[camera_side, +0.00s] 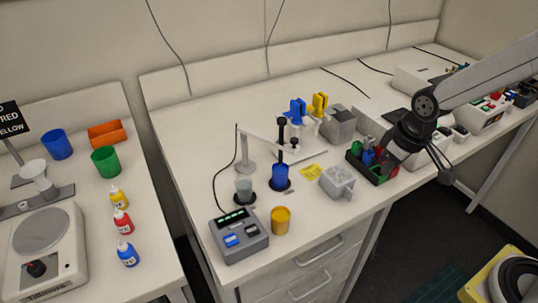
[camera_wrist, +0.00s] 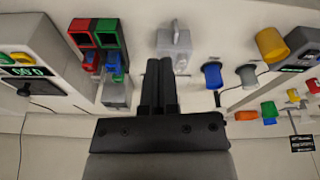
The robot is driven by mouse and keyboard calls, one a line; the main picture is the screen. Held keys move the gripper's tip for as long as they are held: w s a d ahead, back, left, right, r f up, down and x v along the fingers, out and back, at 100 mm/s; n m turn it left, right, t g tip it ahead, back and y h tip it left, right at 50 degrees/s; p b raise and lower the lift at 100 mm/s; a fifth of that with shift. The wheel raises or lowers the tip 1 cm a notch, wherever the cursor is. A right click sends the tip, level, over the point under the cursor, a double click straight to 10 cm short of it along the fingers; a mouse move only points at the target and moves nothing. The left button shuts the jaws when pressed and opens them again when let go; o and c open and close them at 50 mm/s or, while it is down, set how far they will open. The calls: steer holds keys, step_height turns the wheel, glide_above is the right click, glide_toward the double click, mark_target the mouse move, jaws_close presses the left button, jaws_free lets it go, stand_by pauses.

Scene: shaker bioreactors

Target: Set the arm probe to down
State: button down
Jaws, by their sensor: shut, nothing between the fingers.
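The probe stand has a round base and upright post (camera_side: 245,150) with a pale horizontal arm. The arm carries an upright black probe (camera_side: 281,135) with a dark knob on top. The probe's lower end meets the blue cup (camera_side: 280,180) at its mouth; how deep it reaches is hidden. The blue cup also shows in the wrist view (camera_wrist: 212,76). My gripper (camera_wrist: 160,62) is shut and empty, its dark fingers side by side. In the side view my gripper (camera_side: 385,163) is right of the probe, by the red-and-green rack, apart from the stand.
A grey meter (camera_side: 238,236) and yellow cup (camera_side: 281,220) stand at the front left. A grey cup (camera_side: 244,189) is beside the blue cup. A pale box (camera_side: 338,181) lies between my gripper and the probe. The red-and-green rack (camera_side: 371,163) is close to my fingers. Blue and yellow clamps stand behind.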

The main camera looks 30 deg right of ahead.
steer(key=w+a+r+n, duration=0.65)
steer(key=w+r, duration=0.35)
steer(key=w, duration=0.2)
step_height(320, 180, up, 12)
steer(key=n+g, duration=0.2)
steer(key=n, duration=0.8)
glide_above(283, 119)
steer(key=s, duration=0.1)
steer(key=shift+d+f+m, duration=0.15)
steer(key=shift+f+m, duration=0.05)
steer(key=shift+m, duration=0.05)
steer(key=shift+f, duration=0.15)
steer(key=f, duration=0.9)
steer(key=w+f, duration=0.1)
steer(key=f, duration=0.3)
steer(key=shift+f, duration=0.35)
